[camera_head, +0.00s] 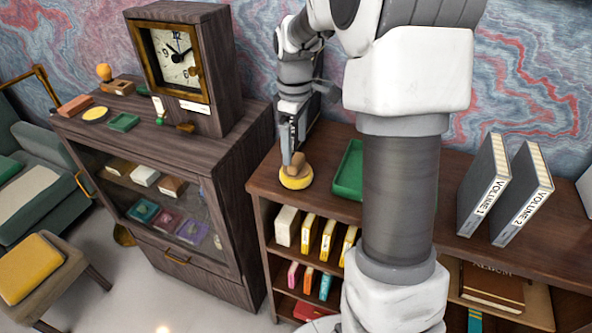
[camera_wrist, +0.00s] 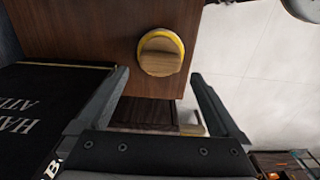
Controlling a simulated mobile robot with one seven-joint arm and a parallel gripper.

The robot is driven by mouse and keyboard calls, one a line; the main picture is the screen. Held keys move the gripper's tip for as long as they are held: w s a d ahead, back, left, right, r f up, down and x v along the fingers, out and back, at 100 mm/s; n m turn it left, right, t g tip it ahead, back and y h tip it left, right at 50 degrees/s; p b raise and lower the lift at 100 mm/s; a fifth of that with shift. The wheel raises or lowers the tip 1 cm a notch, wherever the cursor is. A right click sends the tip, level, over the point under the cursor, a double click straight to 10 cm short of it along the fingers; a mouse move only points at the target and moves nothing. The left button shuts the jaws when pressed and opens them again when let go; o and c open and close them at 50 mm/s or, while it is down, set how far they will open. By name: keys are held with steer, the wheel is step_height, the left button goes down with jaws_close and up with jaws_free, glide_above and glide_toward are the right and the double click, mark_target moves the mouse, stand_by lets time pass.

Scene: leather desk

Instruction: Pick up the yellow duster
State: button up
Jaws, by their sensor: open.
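The yellow duster (camera_head: 296,181) is a round yellow pad with a wooden grip on top. It sits on the left end of the brown bookcase top. In the wrist view the duster (camera_wrist: 160,52) lies flat near the wooden edge, its wooden grip facing the camera. My gripper (camera_head: 291,152) points down just above it in the head view. In the wrist view my gripper (camera_wrist: 158,76) is open and empty, with one finger on each side of the duster's line and the duster beyond the tips. I cannot tell the exact gap.
A black book (camera_wrist: 40,110) with white lettering stands close to my left finger. A green tray (camera_head: 348,172) lies right of the duster. Two grey volumes (camera_head: 484,185) stand further right. A dark cabinet (camera_head: 165,150) with a clock (camera_head: 178,55) stands left, across a gap.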

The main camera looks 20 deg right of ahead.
mark_target(296, 158)
steer(key=shift+s+d+f+p, duration=0.1)
steer(key=shift+f+p, duration=0.15)
steer(key=shift+f, duration=1.25)
steer(key=shift+s+f+p, duration=0.1)
steer(key=shift+f+p, duration=0.15)
steer(key=shift+f, duration=1.2)
steer(key=c, duration=1.2)
steer(key=shift+r, duration=0.1)
steer(key=shift+w+r, duration=0.1)
steer(key=shift+r, duration=0.5)
step_height(296, 158, up, 3)
steer(key=shift+b, duration=0.4)
steer(key=s+d+r, duration=0.2)
steer(key=d, duration=0.1)
steer(key=s+d+r+b, duration=0.1)
steer(key=s+d+r, duration=0.1)
steer(key=s+d, duration=0.1)
steer(key=s+d+r, duration=0.2)
steer(key=d, duration=0.1)
steer(key=shift+s+r, duration=0.25)
steer(key=shift+r, duration=0.1)
